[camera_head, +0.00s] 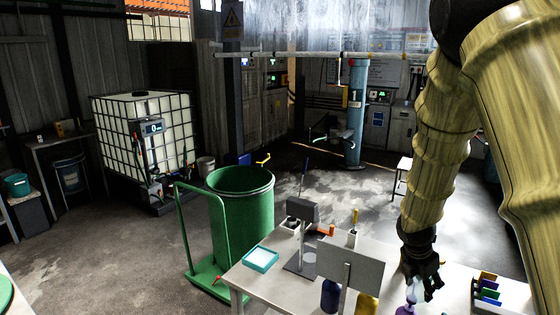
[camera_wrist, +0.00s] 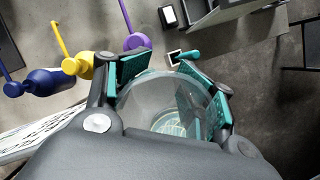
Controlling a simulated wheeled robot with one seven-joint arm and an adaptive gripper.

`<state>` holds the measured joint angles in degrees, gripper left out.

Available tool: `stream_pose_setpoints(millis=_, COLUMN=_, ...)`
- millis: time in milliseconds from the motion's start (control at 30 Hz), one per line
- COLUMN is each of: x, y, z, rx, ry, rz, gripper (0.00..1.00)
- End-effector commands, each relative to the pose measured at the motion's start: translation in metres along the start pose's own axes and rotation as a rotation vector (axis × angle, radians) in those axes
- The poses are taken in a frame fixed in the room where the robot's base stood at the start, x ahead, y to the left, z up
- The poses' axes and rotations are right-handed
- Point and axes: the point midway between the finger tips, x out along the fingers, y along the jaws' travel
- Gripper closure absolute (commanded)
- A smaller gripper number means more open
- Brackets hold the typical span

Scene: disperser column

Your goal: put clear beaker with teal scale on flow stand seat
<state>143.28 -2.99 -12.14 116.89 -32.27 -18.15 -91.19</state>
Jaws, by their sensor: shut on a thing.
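My gripper (camera_wrist: 172,72) is shut on a clear beaker (camera_wrist: 160,100) in the wrist view. The beaker's round wall lies between the teal-padded fingers, and teal marks show inside it low down. In the head view my gripper (camera_head: 424,282) hangs over the right part of the table, and the beaker cannot be made out there. A grey stand with a flat base plate (camera_head: 295,268) is on the table to the left, with a pale round spot beside its post. It may be the flow stand; I cannot tell for sure which part is its seat.
A grey panel (camera_head: 350,265) stands at the table's front middle, with a blue bottle (camera_head: 330,294) and a yellow bottle (camera_head: 367,304) by it. A purple-topped bottle (camera_head: 411,296) is close to my gripper. A teal tray (camera_head: 261,259) lies left; a coloured rack (camera_head: 486,290) lies right.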

Motion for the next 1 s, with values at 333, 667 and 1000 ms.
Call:
stream_pose_setpoints(millis=333, x=0.063, y=0.009, z=-0.063, rx=0.320, ry=0.000, rz=-0.134, gripper=0.79)
stream_pose_setpoints(millis=667, x=0.126, y=0.013, z=-0.136, rx=0.721, ry=0.002, rz=-0.301, gripper=0.79)
stream_pose_setpoints(millis=1000, x=0.190, y=0.013, z=-0.222, rx=1.173, ry=0.003, rz=-0.490, gripper=0.79)
